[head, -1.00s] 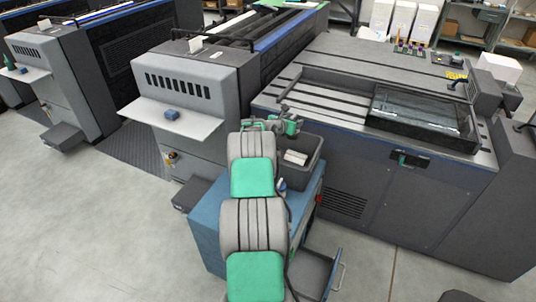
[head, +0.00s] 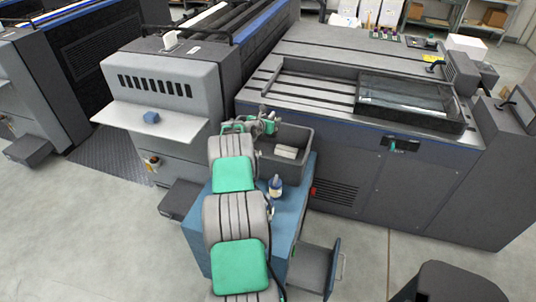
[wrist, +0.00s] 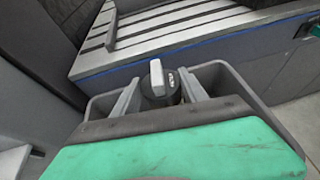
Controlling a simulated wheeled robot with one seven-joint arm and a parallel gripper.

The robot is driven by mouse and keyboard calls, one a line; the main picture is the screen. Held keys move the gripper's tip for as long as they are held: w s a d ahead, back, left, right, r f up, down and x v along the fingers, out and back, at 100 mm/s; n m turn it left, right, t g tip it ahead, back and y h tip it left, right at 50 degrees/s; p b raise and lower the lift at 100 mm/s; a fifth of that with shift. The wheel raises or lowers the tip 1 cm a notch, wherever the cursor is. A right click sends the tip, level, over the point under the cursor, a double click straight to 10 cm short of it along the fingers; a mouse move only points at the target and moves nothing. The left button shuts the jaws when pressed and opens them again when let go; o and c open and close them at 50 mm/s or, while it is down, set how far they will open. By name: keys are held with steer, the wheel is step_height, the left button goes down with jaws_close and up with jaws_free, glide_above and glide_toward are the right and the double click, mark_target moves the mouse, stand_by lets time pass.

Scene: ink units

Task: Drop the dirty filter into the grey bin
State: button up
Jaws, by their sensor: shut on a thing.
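The grey bin (head: 306,150) stands on the blue cabinet and holds a few whitish pieces (head: 287,152). My gripper (head: 268,120) is at the bin's far left rim in the head view; its fingertips are small there. In the wrist view my gripper (wrist: 159,95) is shut on a dark round thing with a light grey bar on top, which I take for the dirty filter (wrist: 158,78). Grey walls, apparently the bin's (wrist: 235,82), show beyond the fingers. The filter's lower part is hidden, and I cannot tell its height over the bin.
A bottle (head: 275,186) stands on the blue cabinet (head: 205,225), close beside my arm. A drawer (head: 315,268) is pulled out at its right. Printing units stand behind, one with a blue block (head: 151,117) on its shelf. The floor (head: 100,230) at left is clear.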

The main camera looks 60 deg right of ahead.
steer(key=shift+f, duration=0.15)
steer(key=o, duration=1.6)
steer(key=shift+s, duration=0.1)
steer(key=shift+c, duration=0.2)
steer(key=v, duration=0.7)
steer(key=shift+a+b, duration=0.3)
steer(key=shift+a, duration=0.05)
